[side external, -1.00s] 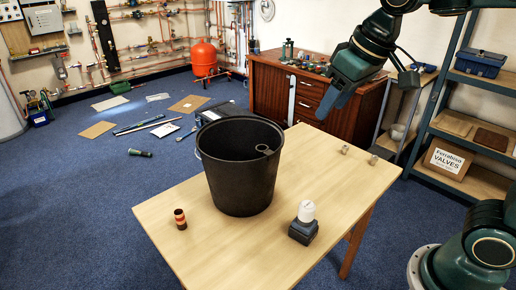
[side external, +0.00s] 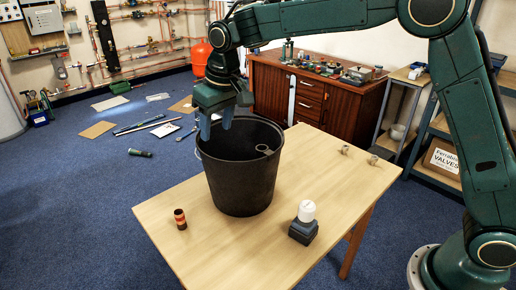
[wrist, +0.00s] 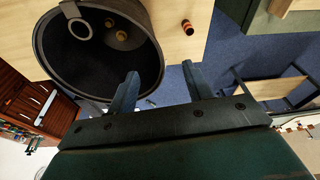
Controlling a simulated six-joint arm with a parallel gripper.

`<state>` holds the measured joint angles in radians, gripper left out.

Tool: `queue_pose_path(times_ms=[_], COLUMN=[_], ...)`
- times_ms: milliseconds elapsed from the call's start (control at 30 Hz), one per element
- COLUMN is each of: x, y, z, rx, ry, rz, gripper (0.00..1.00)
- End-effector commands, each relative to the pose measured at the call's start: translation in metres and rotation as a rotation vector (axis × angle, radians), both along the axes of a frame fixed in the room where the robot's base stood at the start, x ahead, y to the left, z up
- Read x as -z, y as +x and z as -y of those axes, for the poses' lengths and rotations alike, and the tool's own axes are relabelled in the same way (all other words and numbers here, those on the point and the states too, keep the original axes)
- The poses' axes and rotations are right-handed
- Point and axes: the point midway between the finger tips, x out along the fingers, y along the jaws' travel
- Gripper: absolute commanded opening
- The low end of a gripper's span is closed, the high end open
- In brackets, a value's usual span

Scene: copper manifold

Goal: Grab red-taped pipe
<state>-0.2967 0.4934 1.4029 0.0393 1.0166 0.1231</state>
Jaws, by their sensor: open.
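The red-taped pipe (side external: 180,219) is a short, dark copper piece with a red band. It stands upright near the table's left edge, left of the black bucket. In the wrist view the red-taped pipe (wrist: 187,27) shows near the top, on the table beside the bucket.
The black bucket (side external: 240,185) stands mid-table and holds a few fittings (wrist: 117,30). A white-topped device with a dark base (side external: 303,232) stands right of it. Two small fittings (side external: 358,154) lie near the table's far right. The table (side external: 205,255) is clear around the pipe.

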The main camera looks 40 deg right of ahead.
Motion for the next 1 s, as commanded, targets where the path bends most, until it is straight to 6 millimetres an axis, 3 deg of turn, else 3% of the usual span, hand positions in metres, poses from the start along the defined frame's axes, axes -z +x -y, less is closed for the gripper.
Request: queue_pose_path(times_ms=[200,600,800,1000], x=[0.046,0.132,0.159,0.164], y=[0.031,0.064,0.069,0.07], z=[-0.034,-0.087,-0.102,-0.105], rx=[-0.019,-0.048,-0.057,-0.058], ry=[-0.009,-0.026,-0.032,-0.033], rz=[-0.035,-0.087,-0.102,-0.104], gripper=[0.51,0.51,0.51,0.51])
